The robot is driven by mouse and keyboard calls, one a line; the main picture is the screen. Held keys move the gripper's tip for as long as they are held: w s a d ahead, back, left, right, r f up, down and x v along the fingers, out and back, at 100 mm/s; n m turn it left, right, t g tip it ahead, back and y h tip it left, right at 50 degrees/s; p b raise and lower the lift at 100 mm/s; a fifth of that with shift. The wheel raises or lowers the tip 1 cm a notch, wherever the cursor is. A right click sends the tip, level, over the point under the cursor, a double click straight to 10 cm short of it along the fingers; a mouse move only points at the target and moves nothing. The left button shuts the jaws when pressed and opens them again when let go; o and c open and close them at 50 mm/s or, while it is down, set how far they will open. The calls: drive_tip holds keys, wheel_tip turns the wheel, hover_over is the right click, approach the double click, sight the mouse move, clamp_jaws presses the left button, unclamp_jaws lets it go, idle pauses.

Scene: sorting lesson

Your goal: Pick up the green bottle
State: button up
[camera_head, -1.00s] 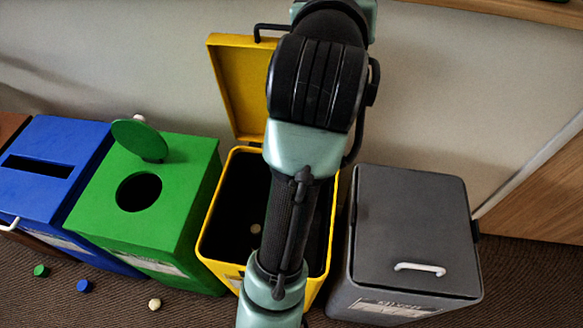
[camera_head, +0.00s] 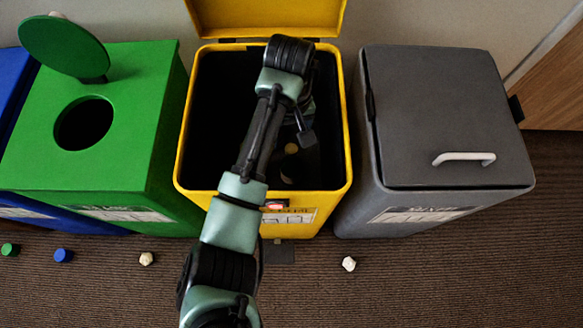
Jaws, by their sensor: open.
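I see no green bottle in the head view. My arm reaches up from the bottom of the picture and bends down into the open yellow bin (camera_head: 183,160). My gripper (camera_head: 299,146) is inside the bin, dark against its black interior and partly hidden by my own arm. It is open, and I see nothing clearly held in it.
A green bin (camera_head: 140,120) with a round hole and raised disc stands left, with a blue bin (camera_head: 14,90) beyond. A closed grey bin (camera_head: 430,110) stands right.

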sight(291, 148)
drive_tip(key=f+b, duration=0.3)
drive_tip(key=f, duration=0.5)
drive_tip(key=shift+w+f+b, duration=0.15)
drive_tip(key=shift+w+b, duration=0.05)
drive_tip(key=shift+b, duration=0.1)
drive_tip(key=shift+d, duration=0.1)
clamp_jaws()
idle(1.0)
